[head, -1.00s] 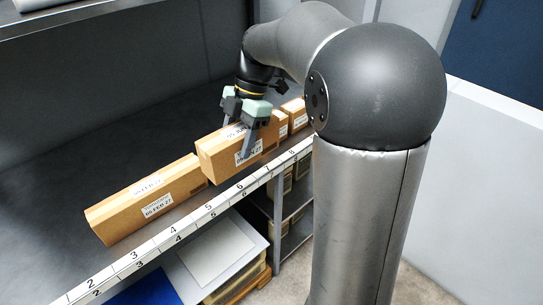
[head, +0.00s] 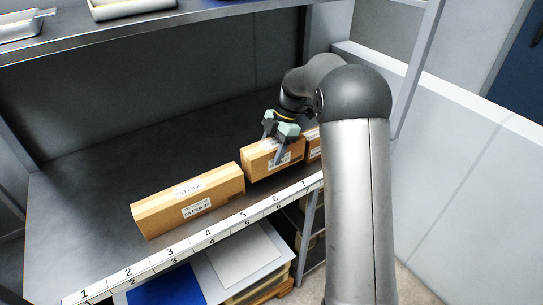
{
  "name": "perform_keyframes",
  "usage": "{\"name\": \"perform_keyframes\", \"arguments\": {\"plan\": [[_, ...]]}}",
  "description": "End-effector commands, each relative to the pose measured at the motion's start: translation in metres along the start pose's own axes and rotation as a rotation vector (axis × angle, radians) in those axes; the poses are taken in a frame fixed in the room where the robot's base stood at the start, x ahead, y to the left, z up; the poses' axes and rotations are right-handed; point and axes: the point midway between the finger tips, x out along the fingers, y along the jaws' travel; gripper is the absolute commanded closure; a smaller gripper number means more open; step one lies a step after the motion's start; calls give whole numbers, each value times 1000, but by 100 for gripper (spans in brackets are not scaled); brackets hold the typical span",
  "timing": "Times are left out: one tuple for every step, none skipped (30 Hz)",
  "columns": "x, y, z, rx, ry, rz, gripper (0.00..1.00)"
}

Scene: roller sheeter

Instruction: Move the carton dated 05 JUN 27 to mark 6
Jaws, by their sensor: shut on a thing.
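My gripper (head: 279,156) is shut on a brown carton (head: 259,165), with its fingers over the front and back faces. A finger partly covers its front label, and the date is too small to read surely now. The held carton stands upright behind marks 6 and 7 of the numbered strip (head: 225,224); I cannot tell whether it touches the shelf. A longer brown carton (head: 224,187) lies left of it, behind about marks 3 to 5, its label seeming to read 05 FEB 27. Mark 6 (head: 275,199) shows on the strip, in front of the held carton.
A further carton (head: 314,150) shows right of the held one, partly hidden by my arm. The shelf (head: 90,190) is bare to the left and behind. An upper shelf (head: 190,25) with trays hangs above. A post (head: 418,70) stands at the right.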

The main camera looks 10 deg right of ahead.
Motion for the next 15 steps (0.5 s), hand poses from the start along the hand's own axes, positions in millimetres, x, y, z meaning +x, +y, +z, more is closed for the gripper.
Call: {"name": "perform_keyframes", "arguments": {"plan": [[3, 3, 2, 0, 0, -1, 77], [6, 3, 4, 0, 1, -2, 77], [13, 3, 6, 1, 1, -3, 77], [17, 3, 8, 1, 1, -3, 77], [21, 2, 9, 1, 1, -4, 77], [26, 3, 11, 0, 1, -2, 77], [28, 3, 12, -1, 1, -2, 77], [30, 3, 13, -1, 0, -1, 77], [31, 3, 13, -1, 0, 0, 77], [31, 3, 13, -1, 0, 0, 77], [31, 3, 13, -1, 0, 0, 77], [30, 3, 13, -1, 0, 0, 77], [30, 3, 13, -1, 0, 0, 77], [30, 3, 13, -1, 0, 0, 77], [31, 3, 14, -1, 0, 0, 77]]}}
